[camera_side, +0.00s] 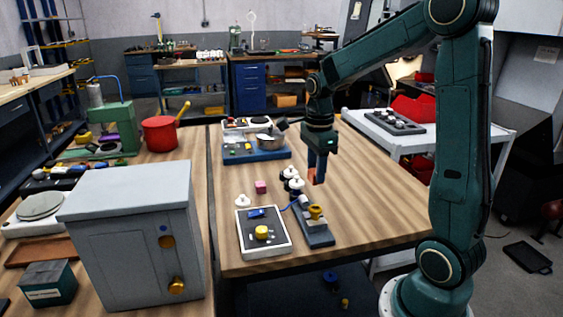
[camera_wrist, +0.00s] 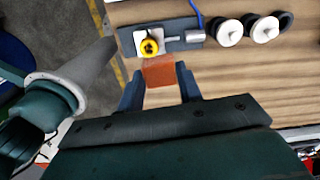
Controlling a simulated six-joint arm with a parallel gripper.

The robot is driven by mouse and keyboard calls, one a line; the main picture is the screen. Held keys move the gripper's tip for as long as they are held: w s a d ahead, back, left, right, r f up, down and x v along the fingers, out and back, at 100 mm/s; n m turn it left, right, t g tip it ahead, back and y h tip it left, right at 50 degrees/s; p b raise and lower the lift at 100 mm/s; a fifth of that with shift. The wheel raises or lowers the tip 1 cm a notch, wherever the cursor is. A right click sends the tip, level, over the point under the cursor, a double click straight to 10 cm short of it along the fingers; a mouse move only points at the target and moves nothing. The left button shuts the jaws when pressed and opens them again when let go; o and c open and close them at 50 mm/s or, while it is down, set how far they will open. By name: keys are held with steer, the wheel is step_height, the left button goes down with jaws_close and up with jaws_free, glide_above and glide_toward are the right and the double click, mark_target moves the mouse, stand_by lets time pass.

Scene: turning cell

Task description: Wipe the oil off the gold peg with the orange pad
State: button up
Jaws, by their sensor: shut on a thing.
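My gripper (camera_side: 316,172) is shut on the orange pad (camera_side: 313,178), which hangs below the fingers over the workbench. In the wrist view the pad (camera_wrist: 159,74) sits between the two blue fingers of my gripper (camera_wrist: 158,82). The gold peg (camera_side: 315,212) stands on a dark grey fixture (camera_side: 318,239) near the bench's front.
A white panel with a yellow knob (camera_side: 262,232) lies left of the fixture. Black-and-white round pieces (camera_side: 291,181) and a pink cube (camera_side: 260,187) stand behind it. The bench's right part is clear.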

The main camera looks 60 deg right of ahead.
steer(key=shift+f, duration=3.5)
steer(key=shift+s+a+r, duration=0.2)
steer(key=shift+s+a, duration=0.05)
steer(key=shift+a, duration=0.15)
steer(key=shift+c, duration=0.4)
steer(key=shift+s+a+f, duration=0.15)
steer(key=shift+s+a, duration=0.05)
steer(key=shift+a, duration=0.05)
steer(key=shift+s+a, duration=0.7)
steer(key=shift+a, duration=0.25)
steer(key=shift+w+d, duration=0.55)
steer(key=shift+d, duration=0.2)
steer(key=shift+w+d, duration=0.55)
steer(key=shift+d, duration=0.2)
steer(key=shift+w+d, duration=0.15)
steer(key=shift+d, duration=0.05)
steer(key=shift+a+r, duration=0.1)
steer(key=shift+r, duration=4.05)
